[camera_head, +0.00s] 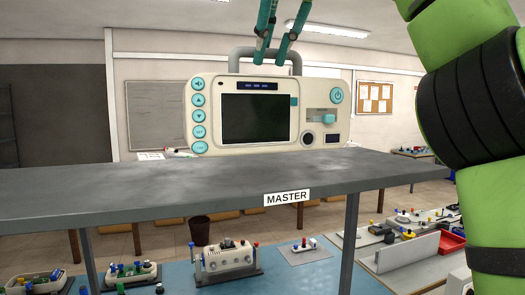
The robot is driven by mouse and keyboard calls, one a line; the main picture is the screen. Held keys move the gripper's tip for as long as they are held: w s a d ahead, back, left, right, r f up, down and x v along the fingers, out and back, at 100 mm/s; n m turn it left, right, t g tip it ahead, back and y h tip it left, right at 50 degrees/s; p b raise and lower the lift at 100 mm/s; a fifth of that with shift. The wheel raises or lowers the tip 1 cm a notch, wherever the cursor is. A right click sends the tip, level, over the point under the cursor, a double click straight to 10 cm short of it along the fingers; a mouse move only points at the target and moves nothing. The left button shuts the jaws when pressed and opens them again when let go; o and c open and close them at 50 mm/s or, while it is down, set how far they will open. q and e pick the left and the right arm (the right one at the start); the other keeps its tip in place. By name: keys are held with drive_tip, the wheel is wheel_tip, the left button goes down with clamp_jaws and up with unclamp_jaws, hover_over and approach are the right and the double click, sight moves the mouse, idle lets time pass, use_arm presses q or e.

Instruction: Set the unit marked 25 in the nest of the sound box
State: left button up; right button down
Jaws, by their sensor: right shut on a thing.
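A cream monitor unit (212,95) with a dark screen, teal buttons and a grey top handle (238,56) faces me upright in the upper middle. No number 25 is readable on it. My right gripper (269,60), with teal fingers, comes down from the top edge and is shut on the handle. The unit's lower edge appears at the back of a grey shelf labelled MASTER (287,198); I cannot tell whether it touches the shelf. I cannot pick out the sound box or its nest. My left gripper is not in view.
My green arm fills the right side. Below the shelf, a blue table (185,278) bears a cream device on a dark base (229,259) and small units with coloured knobs (132,274). A red tray (451,243) lies at right.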

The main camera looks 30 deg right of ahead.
drive_tip(key=s+a, duration=0.3)
drive_tip(key=s, duration=0.3)
drive_tip(key=shift+a, duration=0.3)
drive_tip(key=shift+w, duration=0.1)
